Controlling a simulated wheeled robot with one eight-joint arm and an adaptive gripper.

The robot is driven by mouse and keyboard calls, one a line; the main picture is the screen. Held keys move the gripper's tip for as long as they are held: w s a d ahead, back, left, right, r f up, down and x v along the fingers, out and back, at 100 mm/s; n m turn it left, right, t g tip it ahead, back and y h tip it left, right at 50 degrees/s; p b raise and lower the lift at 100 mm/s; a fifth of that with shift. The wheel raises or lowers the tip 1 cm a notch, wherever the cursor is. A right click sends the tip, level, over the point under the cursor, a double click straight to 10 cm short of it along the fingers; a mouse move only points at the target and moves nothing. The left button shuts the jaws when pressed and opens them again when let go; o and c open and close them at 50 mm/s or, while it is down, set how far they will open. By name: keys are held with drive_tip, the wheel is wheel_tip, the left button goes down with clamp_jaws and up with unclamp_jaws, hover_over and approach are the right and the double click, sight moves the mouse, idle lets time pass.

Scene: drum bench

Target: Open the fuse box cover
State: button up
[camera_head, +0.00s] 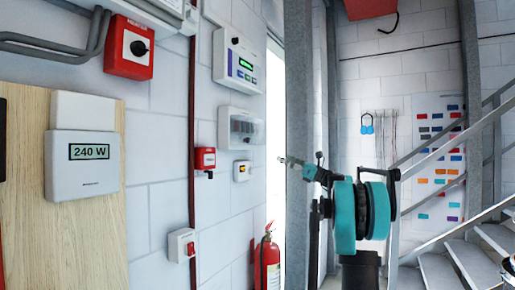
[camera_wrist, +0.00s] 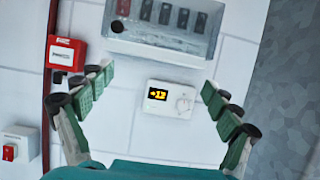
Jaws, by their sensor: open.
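The fuse box (camera_head: 240,128) is a pale wall box with a clear front cover, which looks shut. In the wrist view the fuse box (camera_wrist: 165,45) is at the top, cut off by the frame edge. A row of dark switches and one red one shows behind its clear cover, and a small dark round knob (camera_wrist: 117,27) sits near its lower left. My gripper (camera_wrist: 157,79) is open and empty, its green fingers spread wide below the box, apart from it. In the head view my arm stands right of the box, and the fingers are too small to judge.
A small thermostat (camera_wrist: 169,98) with a yellow readout is on the wall between my fingers. A red alarm box (camera_wrist: 66,54) is left of them, and a red switch (camera_wrist: 18,146) is lower left. A fire extinguisher (camera_head: 268,262) stands below, and a grey post (camera_head: 298,120) rises nearby.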

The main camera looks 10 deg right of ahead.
sight(254, 143)
drive_tip(key=x, duration=1.4)
drive_tip(key=shift+w+a, duration=0.15)
drive_tip(key=shift+a, duration=0.1)
drive_tip(key=shift+r, duration=0.1)
drive_tip(key=c, duration=1.7)
drive_tip(key=shift+d+r, duration=0.1)
drive_tip(key=shift+d+r, duration=0.1)
drive_tip(key=shift+d, duration=0.05)
